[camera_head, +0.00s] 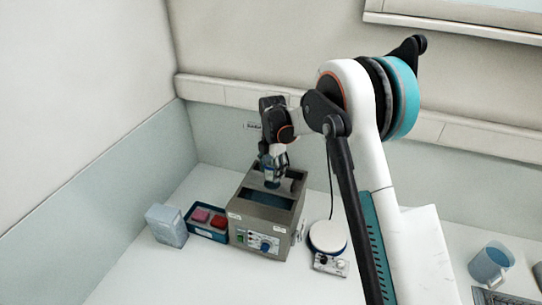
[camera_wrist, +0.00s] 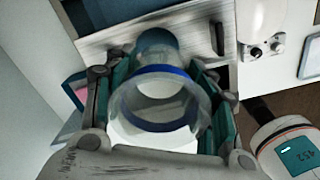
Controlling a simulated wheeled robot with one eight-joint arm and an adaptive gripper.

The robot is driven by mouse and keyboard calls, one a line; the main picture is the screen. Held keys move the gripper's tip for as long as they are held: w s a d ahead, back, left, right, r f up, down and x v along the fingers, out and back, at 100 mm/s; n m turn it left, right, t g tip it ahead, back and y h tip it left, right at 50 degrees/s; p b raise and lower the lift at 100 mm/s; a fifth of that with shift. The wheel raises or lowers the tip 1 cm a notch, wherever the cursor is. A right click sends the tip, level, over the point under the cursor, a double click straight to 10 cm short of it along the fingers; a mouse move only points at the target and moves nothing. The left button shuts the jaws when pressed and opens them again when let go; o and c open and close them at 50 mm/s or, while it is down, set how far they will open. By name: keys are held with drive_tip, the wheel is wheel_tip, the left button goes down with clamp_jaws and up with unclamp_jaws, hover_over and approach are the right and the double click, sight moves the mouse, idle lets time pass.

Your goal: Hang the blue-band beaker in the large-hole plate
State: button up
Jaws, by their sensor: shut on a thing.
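My gripper (camera_head: 272,172) is shut on the blue-band beaker (camera_wrist: 160,100), a clear glass with a blue ring around its rim. In the wrist view my gripper's fingers (camera_wrist: 162,112) press it from both sides. In the head view the beaker is mostly hidden by the fingers, over the rear part of the grey water bath (camera_head: 262,240). In the wrist view a light plate (camera_wrist: 198,42) lies beyond the beaker, with a dark round hole (camera_wrist: 155,40) partly behind the glass. I cannot tell whether the beaker's lower end is inside the hole.
The bath's front opening (camera_head: 268,198) shows dark blue water. A tray (camera_head: 207,236) with pink and red blocks and a pale box (camera_head: 166,226) stand left of the bath. A white-topped stirrer (camera_head: 327,238) stands right. A blue mug (camera_head: 491,264) is farther right.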

drive_tip(key=shift+w+f, duration=0.15)
drive_tip(key=shift+w, duration=0.4)
drive_tip(key=shift+s+f, duration=0.2)
drive_tip(key=shift+f, duration=0.2)
drive_tip(key=shift+w+f, duration=0.1)
drive_tip(key=shift+f, duration=1.15)
drive_tip(key=shift+b, duration=1)
drive_tip(key=shift+f+b, duration=1.05)
drive_tip(key=shift+b, duration=0.35)
idle(0.3)
drive_tip(key=shift+f, duration=0.1)
